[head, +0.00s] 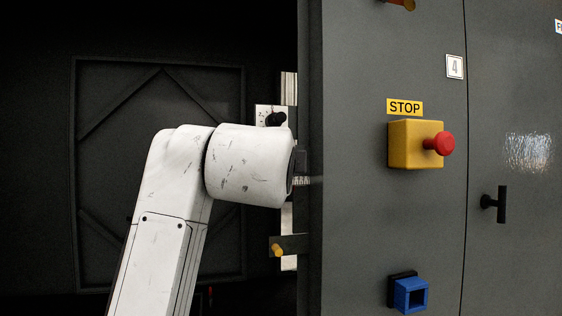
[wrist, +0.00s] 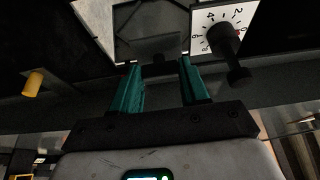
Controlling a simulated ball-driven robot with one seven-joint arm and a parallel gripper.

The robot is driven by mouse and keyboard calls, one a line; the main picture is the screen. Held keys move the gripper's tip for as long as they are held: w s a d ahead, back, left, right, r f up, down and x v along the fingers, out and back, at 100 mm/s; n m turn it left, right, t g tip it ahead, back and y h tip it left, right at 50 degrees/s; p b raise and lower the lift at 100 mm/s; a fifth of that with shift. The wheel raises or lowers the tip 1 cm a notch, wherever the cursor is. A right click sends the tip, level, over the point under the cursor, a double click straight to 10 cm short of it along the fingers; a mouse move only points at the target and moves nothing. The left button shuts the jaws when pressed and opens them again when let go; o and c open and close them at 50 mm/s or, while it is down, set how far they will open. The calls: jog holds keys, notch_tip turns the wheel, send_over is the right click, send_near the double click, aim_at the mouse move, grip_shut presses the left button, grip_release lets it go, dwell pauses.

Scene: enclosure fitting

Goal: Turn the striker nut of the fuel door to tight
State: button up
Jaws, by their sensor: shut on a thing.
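In the head view my white wrist link covers the nut, and only a dark sliver of my gripper (head: 301,163) shows at the cabinet's edge. I cannot tell which panel is the fuel door.
A black knob (wrist: 226,40) on a numbered white dial stands close right of my fingers. A yellow knob (wrist: 33,83) is at left. In the head view, the grey cabinet (head: 350,220) carries a yellow stop box (head: 408,145), a blue square fitting (head: 411,295) and a black handle (head: 500,204).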

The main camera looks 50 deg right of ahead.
jog(key=shift+d+f, duration=0.1)
jog(key=shift+f, duration=0.05)
dwell(0.3)
jog(key=o, duration=1.1)
jog(key=shift+c, duration=0.2)
jog(key=b+v, duration=0.1)
jog(key=v, duration=1)
